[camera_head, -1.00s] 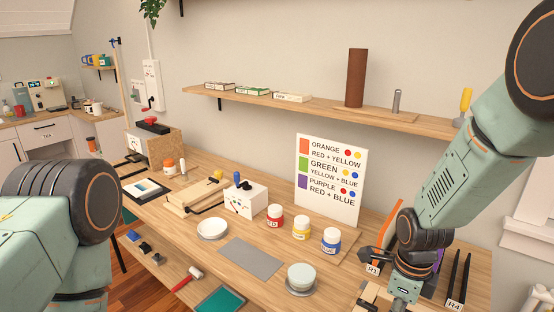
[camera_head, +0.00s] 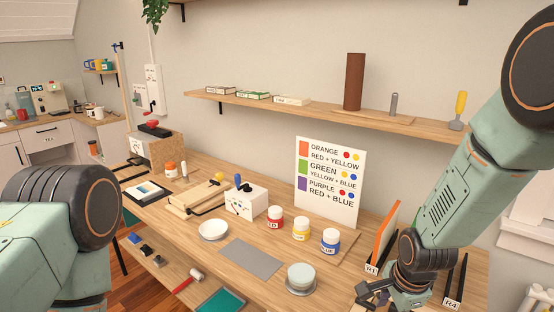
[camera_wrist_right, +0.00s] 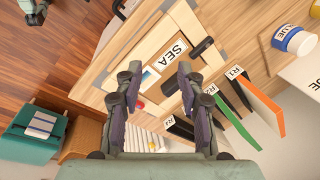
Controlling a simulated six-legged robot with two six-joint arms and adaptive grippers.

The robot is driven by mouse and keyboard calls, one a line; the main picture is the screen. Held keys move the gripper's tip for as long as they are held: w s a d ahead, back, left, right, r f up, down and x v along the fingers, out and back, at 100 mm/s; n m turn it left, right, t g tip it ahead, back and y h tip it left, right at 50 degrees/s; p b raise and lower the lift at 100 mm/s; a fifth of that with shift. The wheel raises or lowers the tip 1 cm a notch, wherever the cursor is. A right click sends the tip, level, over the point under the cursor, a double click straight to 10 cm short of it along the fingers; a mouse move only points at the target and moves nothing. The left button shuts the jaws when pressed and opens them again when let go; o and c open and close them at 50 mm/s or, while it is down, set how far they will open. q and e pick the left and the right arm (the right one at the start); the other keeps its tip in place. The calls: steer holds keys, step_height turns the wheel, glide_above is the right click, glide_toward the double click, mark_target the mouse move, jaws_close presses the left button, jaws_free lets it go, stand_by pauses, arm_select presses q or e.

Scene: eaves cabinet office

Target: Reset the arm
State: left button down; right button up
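My right arm (camera_head: 462,165) comes in from the right in the head view, bent down over the right end of the workbench. Its gripper (camera_head: 376,292) is near the bench's front edge, beside the labelled rack. In the right wrist view the gripper (camera_wrist_right: 158,84) has its two dark fingers apart with nothing between them, above a wooden frame (camera_wrist_right: 130,47). My left arm (camera_head: 60,235) fills the lower left of the head view, its gripper out of that frame. A small teal and dark part in the wrist view's upper left (camera_wrist_right: 34,12) looks like my left gripper; its fingers are unclear.
Near my right gripper stand an orange panel (camera_head: 383,236), a green panel (camera_wrist_right: 234,118) and dark upright panels (camera_head: 457,277). Red (camera_head: 274,218), yellow (camera_head: 301,229) and blue (camera_head: 330,241) jars stand left of it. A grey mat (camera_head: 251,258) lies bare.

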steer(key=s+f+n+g+b, duration=0.2)
steer(key=s+f+n+b, duration=1.2)
steer(key=s+f, duration=1.4)
steer(key=s+n, duration=0.1)
steer(key=s, duration=0.2)
steer(key=shift+a+n+g, duration=0.3)
steer(key=shift+a+n, duration=0.1)
steer(key=shift+s+r, duration=0.1)
steer(key=shift+d, duration=0.1)
